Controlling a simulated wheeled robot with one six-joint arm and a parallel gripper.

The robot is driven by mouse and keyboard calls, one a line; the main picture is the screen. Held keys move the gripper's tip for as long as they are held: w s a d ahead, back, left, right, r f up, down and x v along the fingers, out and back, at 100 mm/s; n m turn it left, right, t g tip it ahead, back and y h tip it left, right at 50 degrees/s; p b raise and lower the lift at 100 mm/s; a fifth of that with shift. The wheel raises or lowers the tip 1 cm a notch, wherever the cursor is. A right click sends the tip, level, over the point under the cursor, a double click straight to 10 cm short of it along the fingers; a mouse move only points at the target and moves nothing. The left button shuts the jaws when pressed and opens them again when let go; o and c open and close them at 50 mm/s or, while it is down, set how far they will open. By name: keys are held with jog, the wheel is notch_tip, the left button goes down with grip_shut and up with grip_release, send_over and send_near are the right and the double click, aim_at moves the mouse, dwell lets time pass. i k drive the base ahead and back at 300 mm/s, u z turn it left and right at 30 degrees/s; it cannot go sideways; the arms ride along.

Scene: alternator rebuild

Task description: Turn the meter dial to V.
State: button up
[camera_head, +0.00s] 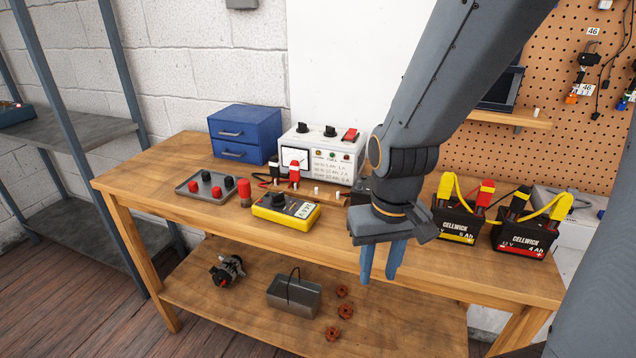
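The yellow meter (271,217) lies on the wooden workbench, left of my gripper. Its dark dial (278,199) is on the upper face, beside a pale panel (304,210) with dark letters. The letters and the dial's pointing direction are too small to read surely. My gripper (378,279) has blue fingers that point down, in front of the bench's front edge and to the right of the meter. The fingers are apart with nothing between them. They do not touch the meter or its dial.
A white bench instrument (322,158) with knobs and a blue drawer box (243,134) stand behind the meter. A grey tray (187,187) with red and black caps is to its left. Two Cellwick batteries (458,224) (524,238) stand right of my arm. The lower shelf (215,306) holds parts.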

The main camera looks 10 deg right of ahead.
aim_at(278, 199)
jog(key=z, duration=0.1)
jog(key=k, duration=0.7)
jog(key=u, duration=1.35)
jog(key=i, duration=0.5)
